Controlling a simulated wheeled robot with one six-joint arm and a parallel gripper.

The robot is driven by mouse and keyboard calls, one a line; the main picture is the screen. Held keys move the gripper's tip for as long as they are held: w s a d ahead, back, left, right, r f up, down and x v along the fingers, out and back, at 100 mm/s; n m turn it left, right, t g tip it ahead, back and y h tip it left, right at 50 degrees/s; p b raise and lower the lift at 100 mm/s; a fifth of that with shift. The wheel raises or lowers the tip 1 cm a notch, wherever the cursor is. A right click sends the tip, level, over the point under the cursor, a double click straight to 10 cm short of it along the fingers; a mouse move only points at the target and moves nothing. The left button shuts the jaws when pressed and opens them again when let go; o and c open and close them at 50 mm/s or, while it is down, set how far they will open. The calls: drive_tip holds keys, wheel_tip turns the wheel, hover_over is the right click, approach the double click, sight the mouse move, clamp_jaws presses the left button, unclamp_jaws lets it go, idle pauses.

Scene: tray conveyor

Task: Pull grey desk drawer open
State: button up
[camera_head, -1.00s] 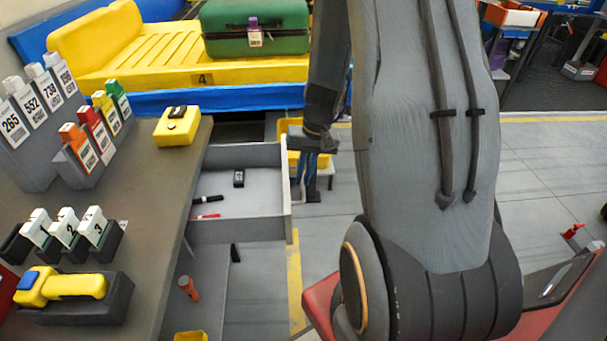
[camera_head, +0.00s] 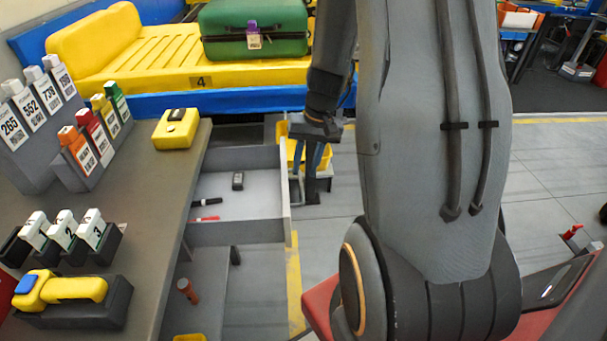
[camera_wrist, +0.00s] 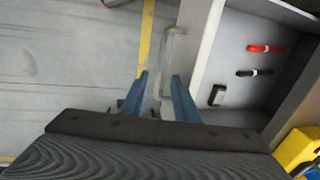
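The grey desk drawer (camera_head: 286,208) stands pulled out from under the desk, with its inside showing. In the wrist view the drawer (camera_wrist: 205,45) lies to the right of my gripper (camera_wrist: 160,75). The grey drawer handle (camera_wrist: 168,50) sticks out from the drawer front, and its near part shows between my two blue fingers. The fingers are apart, with gaps beside the handle. In the head view my gripper (camera_head: 304,172) points down just right of the drawer front.
The drawer holds a black marker (camera_head: 206,201), a red marker (camera_head: 205,218) and a small black item (camera_head: 238,181). The desk (camera_head: 150,190) bears a yellow box (camera_head: 175,133) and labelled holders. A yellow conveyor with a green suitcase (camera_head: 280,18) stands behind.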

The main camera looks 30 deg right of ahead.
drive_tip(key=r, duration=0.3)
drive_tip(key=shift+s+d+r, duration=0.2)
drive_tip(key=shift+d+r, duration=0.1)
drive_tip(key=s+a+r+n+h, duration=0.1)
drive_tip(key=s+a+r+n, duration=0.1)
drive_tip(key=s+a, duration=0.4)
drive_tip(key=s+a+r+n+g+h, duration=0.1)
drive_tip(key=s+a+r+n, duration=0.2)
drive_tip(key=s+a, duration=0.3)
drive_tip(key=a+r, duration=0.1)
drive_tip(key=a, duration=0.2)
drive_tip(key=shift+a, duration=0.35)
